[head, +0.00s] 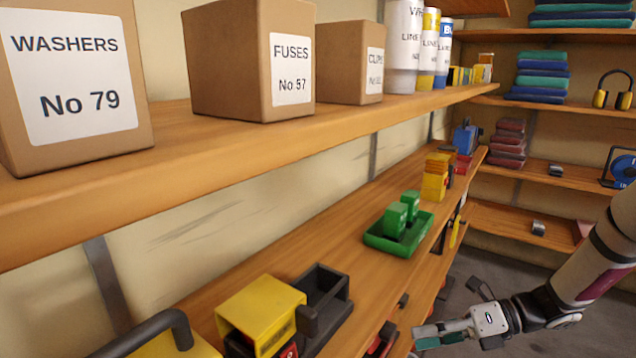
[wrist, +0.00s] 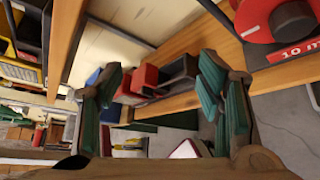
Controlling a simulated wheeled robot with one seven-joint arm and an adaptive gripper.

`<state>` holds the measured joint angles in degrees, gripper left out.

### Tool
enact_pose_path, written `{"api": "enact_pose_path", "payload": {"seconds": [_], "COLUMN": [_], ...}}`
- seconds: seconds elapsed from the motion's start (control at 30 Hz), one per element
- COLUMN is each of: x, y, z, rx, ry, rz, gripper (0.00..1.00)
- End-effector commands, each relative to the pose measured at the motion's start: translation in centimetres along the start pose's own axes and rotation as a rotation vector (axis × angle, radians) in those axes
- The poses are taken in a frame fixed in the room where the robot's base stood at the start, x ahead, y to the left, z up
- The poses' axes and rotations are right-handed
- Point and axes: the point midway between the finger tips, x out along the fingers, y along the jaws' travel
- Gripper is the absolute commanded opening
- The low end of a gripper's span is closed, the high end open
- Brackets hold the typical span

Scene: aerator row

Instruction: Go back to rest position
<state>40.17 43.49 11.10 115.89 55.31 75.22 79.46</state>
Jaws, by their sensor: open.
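My gripper (head: 446,308) is at the lower right of the head view, out in front of the lower shelf's edge. In the wrist view its two green-padded fingers (wrist: 158,88) stand wide apart, open, with nothing held between them. Red and dark items (wrist: 145,80) show in the gap, but they seem to lie beyond the fingers on a shelf. My arm (head: 590,265) comes in from the right edge of the head view.
The lower shelf (head: 345,270) holds a green tray (head: 425,235) with green blocks, a dark bin (head: 325,295) and a yellow-topped item (head: 260,305). Cardboard boxes (head: 230,60) stand on the upper shelf. Bare floor (head: 490,265) shows around the gripper.

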Motion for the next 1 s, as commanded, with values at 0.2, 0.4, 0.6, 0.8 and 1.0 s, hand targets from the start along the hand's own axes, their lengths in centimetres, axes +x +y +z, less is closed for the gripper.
{"api": "enact_pose_path", "payload": {"seconds": [0.2,0.4,0.6,0.8,1.0], "x": [0.6,0.5,-0.2,-1.5,-3.3], "y": [7.5,13.5,18.7,22.9,26.0], "z": [-0.7,-2.5,-5.0,-8.0,-11.2], "rx": [-0.409,-0.771,-1.124,-1.459,-1.776], "ry": [0.268,0.503,0.734,0.961,1.189], "rz": [-0.027,-0.011,0.036,0.111,0.213], "gripper": [0.61,0.61,0.61,0.61,0.61]}}
